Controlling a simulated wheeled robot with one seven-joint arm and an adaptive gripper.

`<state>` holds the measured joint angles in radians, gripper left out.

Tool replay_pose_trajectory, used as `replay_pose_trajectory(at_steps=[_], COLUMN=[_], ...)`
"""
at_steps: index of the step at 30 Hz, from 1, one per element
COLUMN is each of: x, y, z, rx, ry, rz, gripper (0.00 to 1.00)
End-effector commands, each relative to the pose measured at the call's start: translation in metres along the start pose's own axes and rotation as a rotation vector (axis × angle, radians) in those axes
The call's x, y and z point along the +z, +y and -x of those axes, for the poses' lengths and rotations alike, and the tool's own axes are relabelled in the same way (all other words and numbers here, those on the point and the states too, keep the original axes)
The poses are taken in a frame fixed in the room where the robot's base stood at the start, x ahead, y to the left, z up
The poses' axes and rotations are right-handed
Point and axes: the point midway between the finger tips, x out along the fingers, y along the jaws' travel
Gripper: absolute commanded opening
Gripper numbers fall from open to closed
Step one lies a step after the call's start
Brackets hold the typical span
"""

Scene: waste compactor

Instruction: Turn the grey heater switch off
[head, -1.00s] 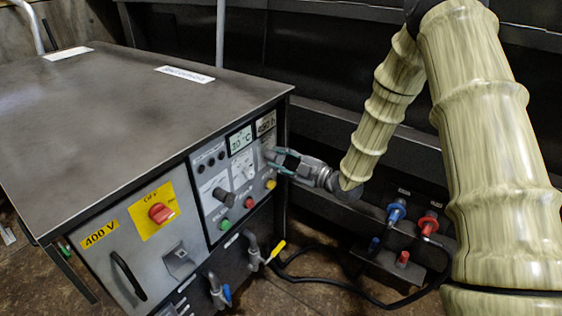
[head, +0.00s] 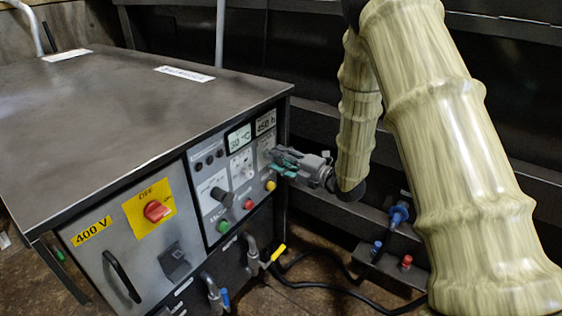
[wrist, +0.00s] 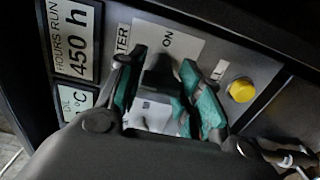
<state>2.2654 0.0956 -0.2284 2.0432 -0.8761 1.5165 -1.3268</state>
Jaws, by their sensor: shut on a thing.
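The grey heater switch (wrist: 157,76) is a dark lever on a white plate lettered "ON", with part of the word "HEATER" beside it. It shows between my gripper's teal fingertips in the wrist view. My gripper (wrist: 160,82) is shut on it. In the head view my gripper (head: 274,161) is at the right edge of the control panel (head: 214,170), and its fingers hide the switch there. The "OFF" end of the plate and the switch's exact angle cannot be made out.
A yellow button (wrist: 241,90) is close to the fingers. A dark knob (head: 222,196) and a green button (head: 222,227) are on the same panel. A red rotary switch (head: 156,211) is on the left door. Blue fittings (head: 400,212) and a black cable (head: 320,284) are low at the right.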

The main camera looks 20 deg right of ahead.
Motion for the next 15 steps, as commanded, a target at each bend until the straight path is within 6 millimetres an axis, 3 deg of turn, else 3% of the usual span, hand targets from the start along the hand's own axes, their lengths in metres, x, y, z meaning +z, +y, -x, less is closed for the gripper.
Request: replay_pose_trajectory(at_steps=[14, 15], x=[0.0008, 0.0008], y=[-0.0001, -0.0001], z=[0.0006, 0.0006], rx=[-0.001, -0.001], ry=[-0.002, -0.002], rz=[0.015, 0.015], gripper=[0.11, 0.37])
